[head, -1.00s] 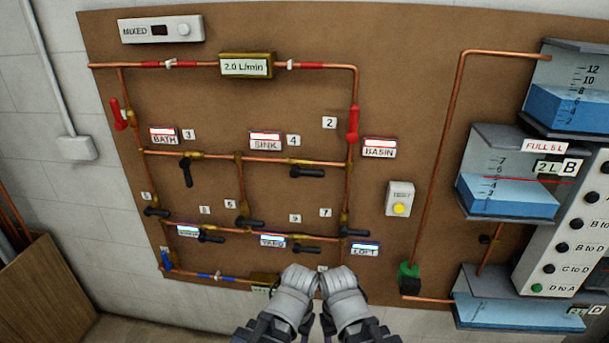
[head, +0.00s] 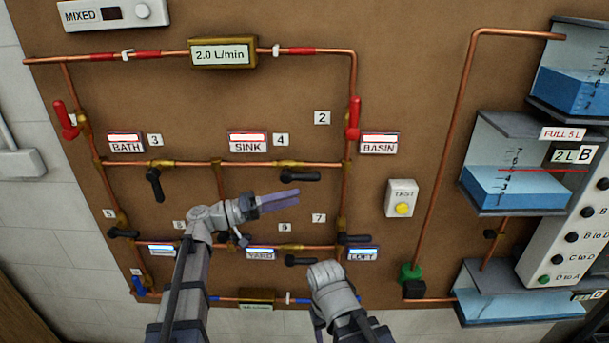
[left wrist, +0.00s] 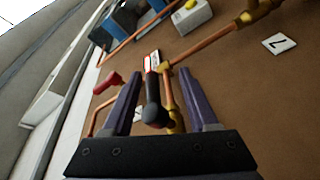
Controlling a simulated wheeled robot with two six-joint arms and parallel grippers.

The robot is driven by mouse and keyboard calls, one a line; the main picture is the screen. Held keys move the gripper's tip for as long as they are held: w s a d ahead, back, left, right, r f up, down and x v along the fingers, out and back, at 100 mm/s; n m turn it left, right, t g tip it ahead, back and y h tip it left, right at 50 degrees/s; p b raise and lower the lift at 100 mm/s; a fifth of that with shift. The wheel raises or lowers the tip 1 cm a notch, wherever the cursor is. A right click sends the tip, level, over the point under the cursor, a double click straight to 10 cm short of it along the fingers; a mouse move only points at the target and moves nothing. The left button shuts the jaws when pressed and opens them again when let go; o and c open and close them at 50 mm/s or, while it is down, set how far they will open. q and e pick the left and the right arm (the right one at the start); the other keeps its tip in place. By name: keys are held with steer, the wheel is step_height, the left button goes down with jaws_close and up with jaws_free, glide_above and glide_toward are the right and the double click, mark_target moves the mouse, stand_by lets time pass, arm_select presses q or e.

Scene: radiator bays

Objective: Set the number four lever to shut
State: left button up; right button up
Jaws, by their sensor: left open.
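The number four lever (head: 300,176) is a black handle on a brass valve (head: 288,164) in the horizontal copper pipe, below the 4 tag (head: 281,140). It points right, roughly along the pipe. My left gripper (head: 298,199) has its dark jaws apart and empty, just below the lever in the head view. In the left wrist view the black lever (left wrist: 154,108) shows between the two jaws (left wrist: 164,100), end towards the camera; whether the jaws reach around it I cannot tell. My right arm shows low in the head view, but its jaws do not.
The red lever by tag 2 (head: 353,118) stands upright just right. The number three lever (head: 154,184) hangs down across its pipe. Several black levers line the lower pipe. A box with a yellow button (head: 401,200) and water tanks (head: 514,188) are further right.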

mark_target(308, 180)
arm_select(q)
steer(key=w+a+r, duration=0.1)
steer(key=w+r+t, duration=0.1)
steer(key=shift+a+r+h, duration=0.3)
steer(key=shift+a+h, duration=0.05)
steer(key=shift+h, duration=0.05)
steer(key=shift+p+x, duration=0.8)
steer(key=shift+x, duration=2.75)
steer(key=shift+c, duration=0.2)
steer(key=shift+s, duration=0.1)
jaws_close()
